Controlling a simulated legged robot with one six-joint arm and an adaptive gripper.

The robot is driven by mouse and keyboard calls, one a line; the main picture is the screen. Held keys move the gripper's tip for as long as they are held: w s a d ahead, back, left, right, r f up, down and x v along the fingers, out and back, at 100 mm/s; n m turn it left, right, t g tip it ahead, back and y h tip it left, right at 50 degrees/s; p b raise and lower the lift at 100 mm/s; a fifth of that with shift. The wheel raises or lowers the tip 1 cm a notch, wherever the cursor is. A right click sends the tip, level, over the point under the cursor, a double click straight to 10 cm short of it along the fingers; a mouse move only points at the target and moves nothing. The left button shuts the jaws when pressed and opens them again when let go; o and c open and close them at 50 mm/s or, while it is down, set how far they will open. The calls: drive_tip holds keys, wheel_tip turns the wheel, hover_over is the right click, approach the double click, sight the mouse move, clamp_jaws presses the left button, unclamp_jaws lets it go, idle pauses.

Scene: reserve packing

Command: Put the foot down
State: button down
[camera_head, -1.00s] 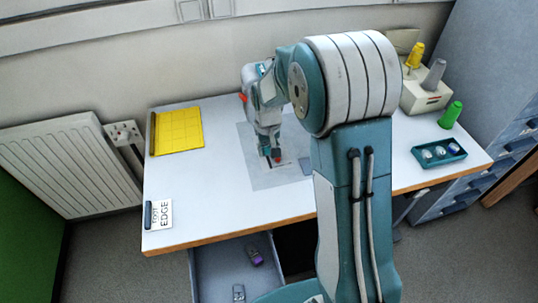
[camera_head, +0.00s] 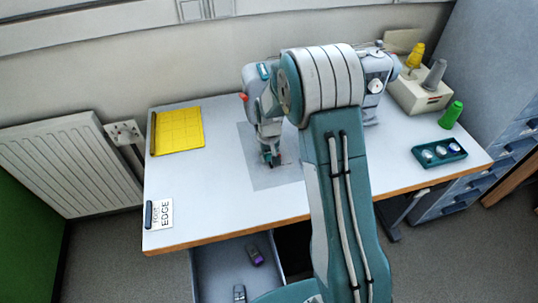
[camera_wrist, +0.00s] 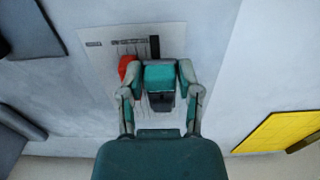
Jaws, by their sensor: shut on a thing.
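My gripper (camera_head: 270,158) is low over the grey printed sheet (camera_head: 252,177) on the white table. In the wrist view its two fingers (camera_wrist: 160,98) are shut on a small teal and black piece (camera_wrist: 160,76), which may be the foot. A red piece (camera_wrist: 128,66) shows beside the finger on the left there; I cannot tell whether it touches. Whether the held piece meets the sheet is unclear. A white and teal sewing machine (camera_head: 375,84) stands behind my arm, mostly hidden, with an orange-red part (camera_head: 243,97) at its left end.
A yellow mat (camera_head: 178,130) lies at the back left. A "FOOT EDGE" card (camera_head: 164,213) is at the front left. A teal tray (camera_head: 420,154) with small round items and a green spool (camera_head: 451,113) are at right. An open drawer (camera_head: 205,270) below holds small items.

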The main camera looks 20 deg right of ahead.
sight(269, 155)
drive_tip(key=shift+f, duration=0.45)
drive_tip(key=shift+c, duration=1.5)
unclamp_jaws()
drive_tip(key=shift+r, duration=0.1)
wheel_tip(269, 155, up, 13)
drive_tip(key=s+r+t, duration=0.3)
drive_tip(key=s+r, duration=0.9)
drive_tip(key=r, duration=0.1)
drive_tip(key=s+r+t, duration=0.2)
drive_tip(key=s, duration=1.3)
drive_tip(key=shift+s+r+t, duration=0.3)
drive_tip(key=shift+s+r, duration=0.05)
